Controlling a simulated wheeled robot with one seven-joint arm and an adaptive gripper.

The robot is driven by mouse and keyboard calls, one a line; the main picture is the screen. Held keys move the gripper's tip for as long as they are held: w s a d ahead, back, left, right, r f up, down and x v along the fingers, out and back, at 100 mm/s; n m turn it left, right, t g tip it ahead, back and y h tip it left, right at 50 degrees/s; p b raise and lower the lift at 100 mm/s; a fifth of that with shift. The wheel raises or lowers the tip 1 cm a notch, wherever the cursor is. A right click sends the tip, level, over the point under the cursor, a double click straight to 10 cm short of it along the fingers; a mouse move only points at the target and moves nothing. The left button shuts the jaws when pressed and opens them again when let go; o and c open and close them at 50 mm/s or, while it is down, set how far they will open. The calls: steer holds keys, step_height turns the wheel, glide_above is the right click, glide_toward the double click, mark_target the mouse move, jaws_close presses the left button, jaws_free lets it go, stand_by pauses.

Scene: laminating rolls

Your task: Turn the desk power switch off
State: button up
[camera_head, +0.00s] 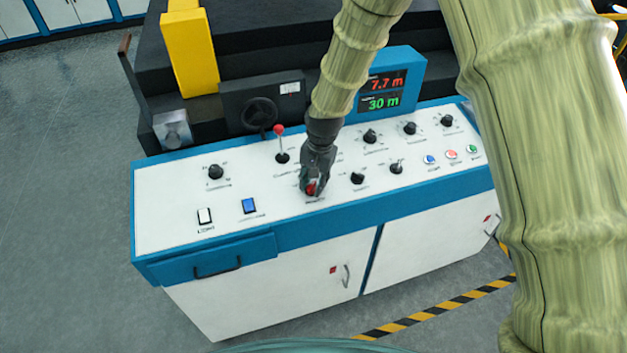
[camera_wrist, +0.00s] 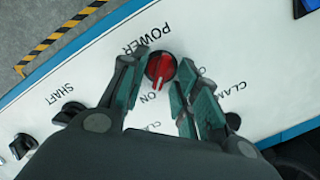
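The power switch is a round red knob (camera_wrist: 161,66) on the white desk panel, under the printed word POWER in the wrist view. Its raised red bar points toward the ON mark. Another mark to its right is partly covered by a finger. My gripper (camera_wrist: 163,72) is open, with one finger on each side of the knob and the tips close to its rim. I cannot tell whether they touch it. In the head view my gripper (camera_head: 314,182) is pointed down over the red knob (camera_head: 311,190), partly hiding it.
The control desk (camera_head: 175,225) also carries several black knobs, a red-tipped lever (camera_head: 280,143) behind my gripper, a blue rocker switch (camera_head: 249,206), a white LIGHT switch (camera_head: 204,217) and coloured buttons (camera_head: 451,154). A display box (camera_head: 405,75) stands at the back.

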steer(key=shift+f, duration=0.1)
steer(key=shift+c, duration=0.3)
jaws_close()
steer(key=shift+w+n, duration=0.1)
steer(key=shift+n, duration=0.3)
steer(key=n, duration=0.3)
steer(key=shift+a+n+h, duration=0.15)
steer(key=shift+n+h, duration=0.15)
steer(key=shift+n, duration=0.1)
steer(key=n, duration=0.4)
steer(key=shift+a+b, duration=0.15)
steer(key=shift+b, duration=0.25)
steer(key=n, duration=0.5)
steer(key=shift+a+h, duration=0.1)
steer(key=shift+h, duration=0.3)
steer(key=n, duration=0.4)
steer(key=shift+a+t, duration=0.1)
steer(key=shift+t, duration=0.2)
